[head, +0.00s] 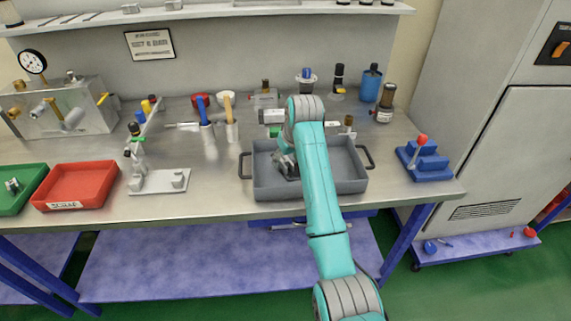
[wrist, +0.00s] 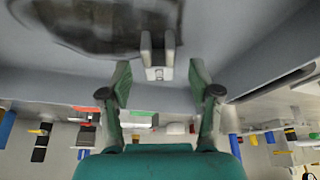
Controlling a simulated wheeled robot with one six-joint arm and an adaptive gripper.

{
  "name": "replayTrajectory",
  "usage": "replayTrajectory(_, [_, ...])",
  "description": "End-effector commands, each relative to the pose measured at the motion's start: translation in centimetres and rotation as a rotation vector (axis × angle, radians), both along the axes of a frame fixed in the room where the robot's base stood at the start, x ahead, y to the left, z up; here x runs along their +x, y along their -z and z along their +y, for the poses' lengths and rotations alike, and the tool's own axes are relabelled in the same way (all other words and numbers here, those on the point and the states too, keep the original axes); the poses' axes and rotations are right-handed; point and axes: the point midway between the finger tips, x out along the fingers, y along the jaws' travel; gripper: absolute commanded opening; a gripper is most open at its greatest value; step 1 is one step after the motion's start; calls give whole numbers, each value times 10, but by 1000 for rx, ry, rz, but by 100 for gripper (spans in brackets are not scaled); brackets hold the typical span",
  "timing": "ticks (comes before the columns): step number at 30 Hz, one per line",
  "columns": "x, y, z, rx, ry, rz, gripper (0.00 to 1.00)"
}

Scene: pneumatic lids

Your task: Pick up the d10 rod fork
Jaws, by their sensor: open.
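The rod fork (wrist: 157,60) is a small light grey metal piece with two parallel prongs. In the wrist view it stands out between my fingertips, over the grey tray floor. My gripper (wrist: 159,76) is open, with one finger on each side of the fork and a visible gap on both sides. In the head view my gripper (head: 286,166) is low inside the grey tray (head: 310,186), left of its middle. The fork cannot be made out there, as my gripper and arm cover that spot.
The tray has walls and black side handles. Bottles and cylinders line the back. A red scrap tray (head: 76,186) is at the left.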

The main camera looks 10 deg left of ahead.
Motion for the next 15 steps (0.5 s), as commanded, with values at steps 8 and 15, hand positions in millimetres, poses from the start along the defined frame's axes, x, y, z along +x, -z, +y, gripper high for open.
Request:
replayTrajectory(8, [5,16,3,0,1,0,62])
replayTrajectory(15, [5,16,2,0,1,0,38])
